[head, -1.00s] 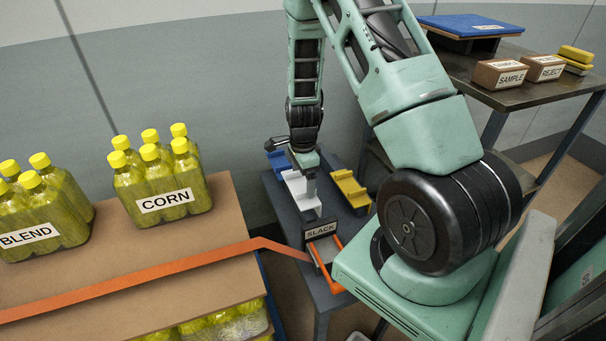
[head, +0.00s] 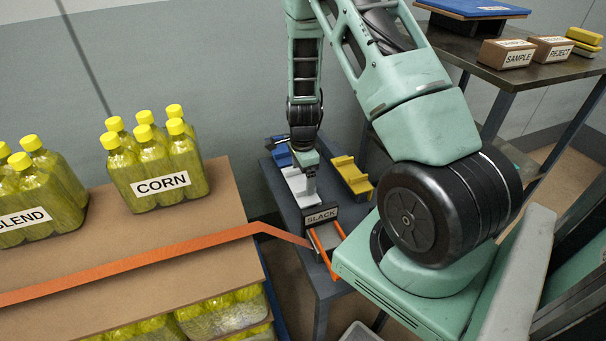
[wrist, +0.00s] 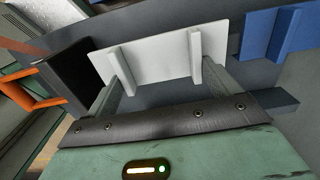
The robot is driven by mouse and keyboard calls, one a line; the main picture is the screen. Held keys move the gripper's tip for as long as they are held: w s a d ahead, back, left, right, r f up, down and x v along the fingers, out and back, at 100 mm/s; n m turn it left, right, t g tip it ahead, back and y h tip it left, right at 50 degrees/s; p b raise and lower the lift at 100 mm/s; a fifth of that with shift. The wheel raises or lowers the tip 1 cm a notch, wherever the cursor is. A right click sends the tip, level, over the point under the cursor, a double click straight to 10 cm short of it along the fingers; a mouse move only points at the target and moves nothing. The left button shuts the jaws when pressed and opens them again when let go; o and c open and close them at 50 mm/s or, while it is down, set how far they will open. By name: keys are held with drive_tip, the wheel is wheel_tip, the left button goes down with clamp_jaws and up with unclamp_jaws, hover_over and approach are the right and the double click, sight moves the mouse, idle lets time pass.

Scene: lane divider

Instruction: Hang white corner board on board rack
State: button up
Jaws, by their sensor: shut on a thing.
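The white corner board (head: 299,185) is by a dark grey stand, between a blue board and a yellow one in the head view. In the wrist view the white board (wrist: 160,58) fills the upper middle, a pale plate with two upright ribs. My gripper (head: 309,172) is at the white board, and its fingers (wrist: 168,82) reach to the ribs in the wrist view. It is shut on the board. I cannot tell whether the board rests on the surface below it. I cannot make out for sure which piece is the board rack.
A blue board (head: 281,152) and a yellow board (head: 350,176) flank the white one. A SLACK box (head: 321,216) with an orange strap (head: 150,260) is close in front. CORN bottles (head: 158,165) stand on the left pallet; a dark table (head: 495,70) is at right.

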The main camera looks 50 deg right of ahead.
drive_tip(key=shift+f+b, duration=0.4)
drive_tip(key=shift+f, duration=0.25)
drive_tip(key=o, duration=0.7)
drive_tip(key=shift+o, duration=0.2)
wheel_tip(320, 180, up, 18)
drive_tip(key=p, duration=0.1)
drive_tip(key=shift+f+p, duration=0.25)
drive_tip(key=shift+p, duration=0.15)
drive_tip(key=s+a+r+n+p, duration=0.1)
drive_tip(key=a+r+n, duration=0.1)
drive_tip(key=a+n, duration=0.35)
drive_tip(key=s+a+r+n+y, duration=0.1)
drive_tip(key=a+r+n, duration=0.2)
drive_tip(key=a, duration=0.6)
drive_tip(key=s+a+r+n+p, duration=0.1)
drive_tip(key=a+r+n, duration=0.1)
drive_tip(key=a+n, duration=0.35)
drive_tip(key=s+a+r+n, duration=0.2)
drive_tip(key=s+a+n, duration=0.5)
drive_tip(key=s+n, duration=0.1)
drive_tip(key=s+a+r+n+p, duration=0.1)
drive_tip(key=s+a+r+n, duration=0.2)
drive_tip(key=s+a+n, duration=0.5)
drive_tip(key=shift+s+r+n, duration=0.2)
drive_tip(key=shift+s+n, duration=0.3)
drive_tip(key=shift+s, duration=0.3)
